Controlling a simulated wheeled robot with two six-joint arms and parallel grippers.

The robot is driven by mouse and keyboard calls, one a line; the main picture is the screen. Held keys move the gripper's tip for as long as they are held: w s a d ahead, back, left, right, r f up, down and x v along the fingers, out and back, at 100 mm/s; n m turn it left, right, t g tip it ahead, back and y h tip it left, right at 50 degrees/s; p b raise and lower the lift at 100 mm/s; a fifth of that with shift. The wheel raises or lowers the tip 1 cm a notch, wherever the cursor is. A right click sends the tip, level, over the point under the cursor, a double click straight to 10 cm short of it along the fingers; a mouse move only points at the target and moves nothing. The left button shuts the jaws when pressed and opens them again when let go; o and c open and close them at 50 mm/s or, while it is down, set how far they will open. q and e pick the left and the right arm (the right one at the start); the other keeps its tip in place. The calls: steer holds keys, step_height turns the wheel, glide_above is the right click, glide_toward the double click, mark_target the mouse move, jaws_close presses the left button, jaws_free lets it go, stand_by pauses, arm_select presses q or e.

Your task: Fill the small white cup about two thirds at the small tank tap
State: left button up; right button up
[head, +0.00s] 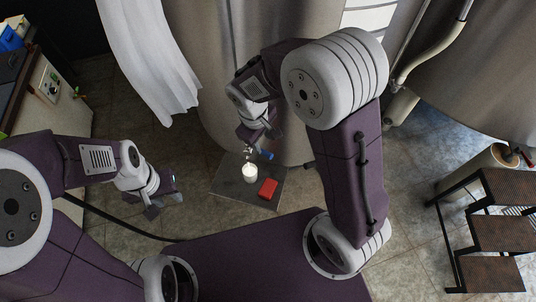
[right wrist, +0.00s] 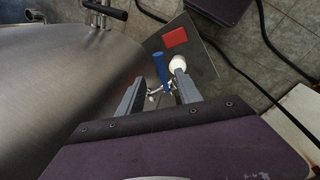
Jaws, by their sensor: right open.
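The small white cup (head: 249,173) stands upright on a dark grey plate (head: 226,184) at the tank's foot. It also shows in the right wrist view (right wrist: 178,62). The small tap (head: 249,152) with its blue lever (head: 266,154) is just above and behind the cup. My right gripper (right wrist: 160,74) is open and empty close above the tap. The blue lever (right wrist: 160,68) shows between its fingers, apparently not gripped. I cannot tell the cup's fill or see a stream. My left gripper (head: 165,206) appears open and empty, over the floor left of the plate.
A red block (head: 268,188) lies on the plate right of the cup. The steel tank (right wrist: 60,80) rises close behind. A black hose (head: 120,225) crosses the floor on the left. Steps (head: 497,232) stand at the far right; a bench (head: 45,85) is at the left.

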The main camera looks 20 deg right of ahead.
mark_target(268, 153)
steer(key=f, duration=0.1)
steer(key=d+f, duration=0.1)
steer(key=f, duration=0.1)
steer(key=s+d+f, duration=0.1)
steer(key=shift+f, duration=0.35)
steer(key=f, duration=0.1)
steer(key=w+f, duration=0.1)
steer(key=f, duration=0.1)
steer(key=shift+w+a+f, duration=0.1)
steer(key=shift+w+f, duration=0.05)
steer(key=shift+f, duration=0.15)
steer(key=shift+s+r, duration=0.1)
steer(key=shift+s, duration=0.15)
steer(key=c, duration=0.8)
jaws_close()
steer(key=shift+w, duration=0.1)
